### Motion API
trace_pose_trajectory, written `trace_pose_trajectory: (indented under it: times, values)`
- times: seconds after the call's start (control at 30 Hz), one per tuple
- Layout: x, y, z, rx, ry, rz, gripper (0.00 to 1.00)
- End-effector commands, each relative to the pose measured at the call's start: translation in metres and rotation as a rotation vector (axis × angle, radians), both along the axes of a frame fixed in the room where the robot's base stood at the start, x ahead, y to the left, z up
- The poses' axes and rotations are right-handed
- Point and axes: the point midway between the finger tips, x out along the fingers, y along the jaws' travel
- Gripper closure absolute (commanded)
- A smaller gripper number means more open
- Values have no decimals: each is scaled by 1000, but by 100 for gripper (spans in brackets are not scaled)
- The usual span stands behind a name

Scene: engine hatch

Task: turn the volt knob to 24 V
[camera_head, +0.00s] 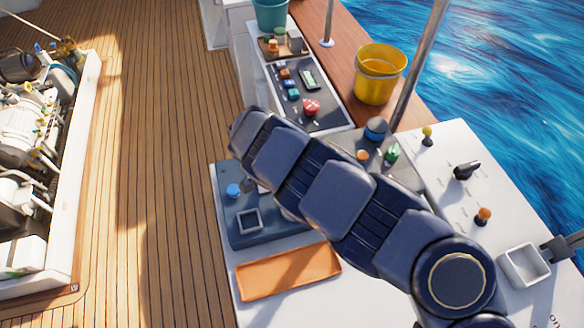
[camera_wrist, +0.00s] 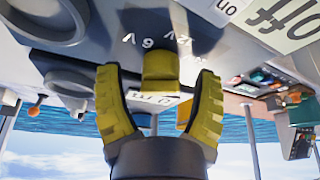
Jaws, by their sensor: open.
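The volt knob (camera_wrist: 160,68) is a blocky yellow knob on a grey panel in the wrist view. White markings beside it include "6 V" and another partly readable voltage; I cannot make out its exact setting. My gripper (camera_wrist: 159,76) has two curved, ribbed yellow fingers, spread open, one on each side of the knob. Gaps show between the fingers and the knob, and nothing is gripped. In the head view my dark arm hides the knob and the gripper.
A blue-grey box (camera_head: 233,225) with a blue button (camera_head: 233,190) and an orange tray (camera_head: 290,273) lie below my arm. A panel with a red knob (camera_head: 311,107) and a yellow bucket (camera_head: 380,75) stand beyond it. A white panel (camera_head: 445,205) with levers is at right.

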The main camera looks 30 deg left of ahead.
Motion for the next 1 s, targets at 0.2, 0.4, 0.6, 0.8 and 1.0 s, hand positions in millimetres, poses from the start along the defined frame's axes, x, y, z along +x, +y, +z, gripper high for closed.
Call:
trace_pose_trajectory:
  times: [0.2, 0.4, 0.6, 0.8, 1.0]
  values:
    - [-7, 5, 24, 1, -8, 2, 34]
    - [-22, 12, 61, 2, -5, 3, 34]
    - [-34, 18, 94, 3, -4, 2, 34]
    - [-41, 20, 109, 1, -2, 2, 34]
    - [-41, 20, 110, 0, 0, 1, 34]
